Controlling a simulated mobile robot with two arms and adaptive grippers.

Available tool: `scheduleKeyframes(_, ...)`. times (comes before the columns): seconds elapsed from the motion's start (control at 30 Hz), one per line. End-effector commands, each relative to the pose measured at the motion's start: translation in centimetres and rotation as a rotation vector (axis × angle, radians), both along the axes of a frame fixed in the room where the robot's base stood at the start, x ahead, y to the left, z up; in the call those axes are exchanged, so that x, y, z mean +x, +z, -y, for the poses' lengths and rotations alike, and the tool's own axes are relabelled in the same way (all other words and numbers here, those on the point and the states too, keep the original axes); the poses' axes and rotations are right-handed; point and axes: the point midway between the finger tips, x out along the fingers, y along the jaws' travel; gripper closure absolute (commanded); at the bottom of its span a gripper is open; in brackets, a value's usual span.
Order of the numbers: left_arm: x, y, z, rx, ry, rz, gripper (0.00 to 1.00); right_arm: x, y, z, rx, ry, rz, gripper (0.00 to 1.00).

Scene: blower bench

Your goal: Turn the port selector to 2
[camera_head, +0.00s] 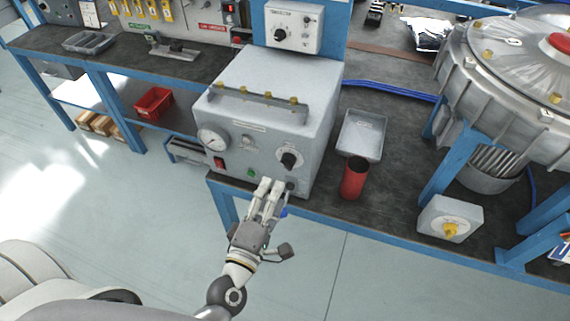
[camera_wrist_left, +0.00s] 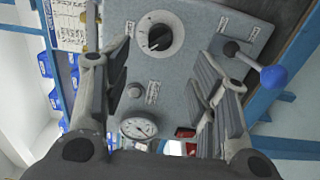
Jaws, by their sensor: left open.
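The port selector appears to be the black knob (camera_head: 290,159) on a round dial at the right of the grey box's (camera_head: 275,85) front panel. In the left wrist view the black knob (camera_wrist_left: 159,37) shows on its pale dial, beyond the fingers near the top centre. Its numbers are too small to read. My left gripper (camera_head: 270,186) is open and empty, just in front of the panel, below and left of the knob and apart from it. In the left wrist view its fingers (camera_wrist_left: 165,92) stand wide apart. My right gripper is not in view.
A lever with a blue ball (camera_wrist_left: 273,78) sticks out from the panel near the gripper. A pressure gauge (camera_head: 213,139) and a red switch (camera_head: 219,163) are at the panel's left. A red cylinder (camera_head: 354,178) and grey tray (camera_head: 361,134) stand right of the box.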

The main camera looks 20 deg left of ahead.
Motion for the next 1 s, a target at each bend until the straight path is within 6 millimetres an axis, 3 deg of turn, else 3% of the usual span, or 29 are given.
scheduleKeyframes(0.3, 5.4, 0.3, 0.2, 0.000, 0.002, 0.002, 0.46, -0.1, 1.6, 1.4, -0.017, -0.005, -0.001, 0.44)
scheduleKeyframes(0.5, 7.9, 0.1, 0.3, 0.002, 0.000, -0.001, 0.46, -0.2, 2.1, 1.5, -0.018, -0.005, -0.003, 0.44)
scheduleKeyframes(0.7, 9.1, 0.0, 0.3, 0.003, 0.000, -0.001, 0.46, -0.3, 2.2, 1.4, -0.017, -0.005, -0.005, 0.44)
scheduleKeyframes(1.0, 9.2, 0.0, 0.3, 0.003, 0.000, -0.001, 0.46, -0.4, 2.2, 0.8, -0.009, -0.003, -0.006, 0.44)
